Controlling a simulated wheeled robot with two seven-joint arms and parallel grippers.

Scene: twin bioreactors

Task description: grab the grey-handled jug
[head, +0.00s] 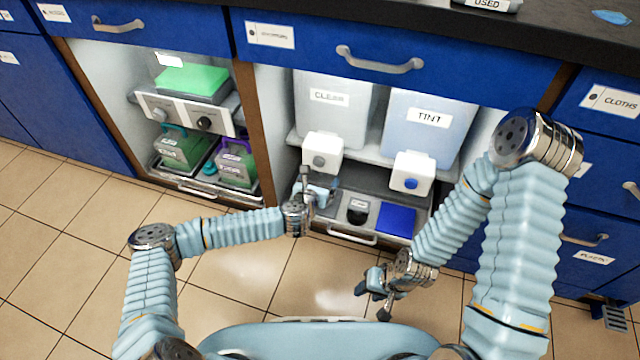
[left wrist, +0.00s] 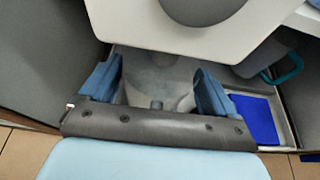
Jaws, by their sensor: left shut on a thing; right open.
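My left gripper (head: 318,190) is at the lower shelf below the CLEAR dispenser, shut on a pale grey see-through jug. In the left wrist view the jug (left wrist: 158,72) stands between the two blue fingers of that gripper (left wrist: 157,95), under the white tap block. A small grey piece, apparently its handle, shows by the gripper's palm. In the head view the gripper hides most of the jug. My right gripper (head: 374,287) is open and empty above the floor, in front of the cabinet.
A tray (head: 345,236) below the dispensers holds a dark labelled container (head: 357,209) and a blue pad (head: 397,220). The CLEAR tap block (head: 322,152) and TINT tap block (head: 412,172) overhang it. Two green-filled jugs, one teal-handled (head: 182,150), one purple-handled (head: 236,168), stand left.

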